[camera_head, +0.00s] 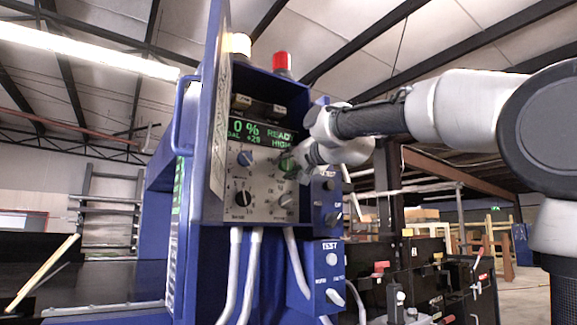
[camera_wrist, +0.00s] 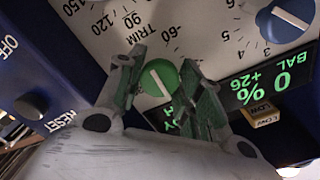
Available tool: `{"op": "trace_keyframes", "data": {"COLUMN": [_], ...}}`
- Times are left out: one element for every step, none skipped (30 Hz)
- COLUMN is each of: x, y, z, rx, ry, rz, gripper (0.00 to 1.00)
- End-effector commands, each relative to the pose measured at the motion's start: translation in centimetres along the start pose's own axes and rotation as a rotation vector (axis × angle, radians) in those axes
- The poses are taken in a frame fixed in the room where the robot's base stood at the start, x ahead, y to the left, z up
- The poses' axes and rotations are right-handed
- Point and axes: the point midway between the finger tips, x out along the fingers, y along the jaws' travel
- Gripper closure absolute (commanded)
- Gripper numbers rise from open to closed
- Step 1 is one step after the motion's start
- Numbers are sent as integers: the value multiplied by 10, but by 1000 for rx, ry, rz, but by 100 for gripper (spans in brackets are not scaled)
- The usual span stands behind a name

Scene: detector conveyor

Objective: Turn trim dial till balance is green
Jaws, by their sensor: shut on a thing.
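The green trim dial (camera_wrist: 157,80) sits on a pale panel (camera_wrist: 200,20) with a printed scale and the word TRIM. A white line marks the dial's face. My gripper (camera_wrist: 161,66) has one green-padded finger on each side of the dial and is shut on it. In the head view my gripper (camera_head: 299,158) reaches the panel from the right and partly hides the dial (camera_head: 286,163). The display (camera_head: 258,132) shows green text: 0 %, READY, BAL with a value that looks like +26, and HIGH. The wrist view also shows 0 % and BAL +26 on the display (camera_wrist: 262,88).
A blue knob (camera_wrist: 288,22) is near the dial, with a black knob (camera_head: 243,198) and grey knob (camera_head: 287,199) below. The blue cabinet's open door (camera_head: 214,100) stands left. A TEST box (camera_head: 328,275) and cables hang below. A dark knob and RESET label are at the wrist view's left.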

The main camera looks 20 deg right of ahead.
Motion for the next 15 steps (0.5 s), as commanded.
{"op": "trace_keyframes", "data": {"x": [0,0,0,0,0,0,0,0,0,0,0,0,0,0,0], "y": [0,0,0,0,0,0,0,0,0,0,0,1,1,1,1], "z": [0,0,0,0,0,0,0,0,0,0,0,0,0,0,0], "rx": [-1,-3,-7,-11,-17,-25,-34,-46,-62,-77,-93,-118,-138,-159,-190], "ry": [-1,-1,-1,-1,-1,-1,-1,-1,-1,-1,-1,-1,-1,-1,-1], "rz": [0,1,1,1,1,1,1,1,1,1,1,1,1,1,1], "gripper": [88,88,88,88,88,88,88,88,88,88,88,88,88,88,88]}}
